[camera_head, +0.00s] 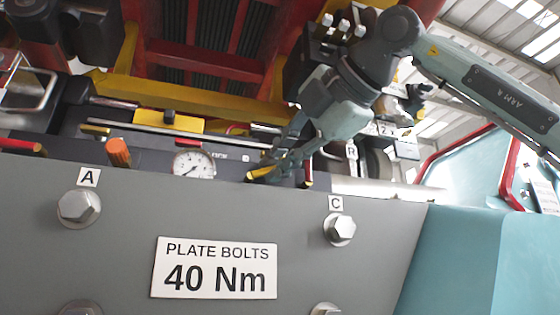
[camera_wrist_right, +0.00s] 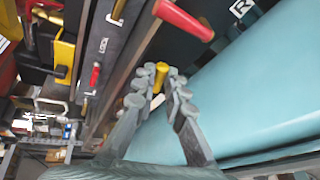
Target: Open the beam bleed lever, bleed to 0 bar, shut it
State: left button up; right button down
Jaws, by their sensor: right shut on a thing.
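The small yellow-ended lever (camera_head: 262,173) sits just behind the top edge of the grey plate, right of the gauge. I take it to be the beam bleed lever. My right gripper (camera_head: 283,166) reaches down to it from the upper right and is shut on it. In the right wrist view the yellow handle (camera_wrist_right: 158,79) shows between the fingertips of the right gripper (camera_wrist_right: 160,92). The round white gauge (camera_head: 193,165) stands left of the lever; its needle looks low, but the exact reading is too small to tell. My left gripper is out of view.
The grey plate (camera_head: 120,245) with bolts and a "PLATE BOLTS 40 Nm" sign (camera_head: 214,268) fills the front. An orange knob (camera_head: 118,152) stands left of the gauge. A red handle (camera_wrist_right: 184,19) lies close beyond my fingers. Teal panels (camera_head: 465,255) stand at right.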

jog(key=shift+s+a+r+n+h, duration=0.1)
jog(key=shift+a+r+n+h, duration=0.15)
jog(key=shift+r+n+h, duration=0.25)
jog(key=shift+s+a+r+n+h, duration=0.15)
jog(key=shift+a+n+h, duration=0.15)
jog(key=shift+n+h, duration=0.55)
jog(key=n+h, duration=0.1)
jog(key=a+n+h, duration=0.1)
jog(key=n, duration=0.1)
jog(key=shift+s+a+r+t+p, duration=0.2)
jog(key=shift+r+t+p, duration=0.1)
jog(key=shift+r+t, duration=0.1)
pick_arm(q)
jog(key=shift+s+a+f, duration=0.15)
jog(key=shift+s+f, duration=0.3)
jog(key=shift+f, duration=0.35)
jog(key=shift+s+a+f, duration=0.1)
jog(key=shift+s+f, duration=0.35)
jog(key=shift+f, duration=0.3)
pick_arm(e)
jog(key=shift+s+a+n+t+h, duration=0.1)
jog(key=shift+a+n+t+h, duration=0.2)
jog(key=shift+n+h, duration=0.4)
jog(key=shift+s+a+n+t+h, duration=0.1)
jog(key=shift+a+n+t+h, duration=0.2)
jog(key=shift+n, duration=0.65)
jog(key=shift+a, duration=0.1)
jog(key=c, duration=1.6)
grip_release()
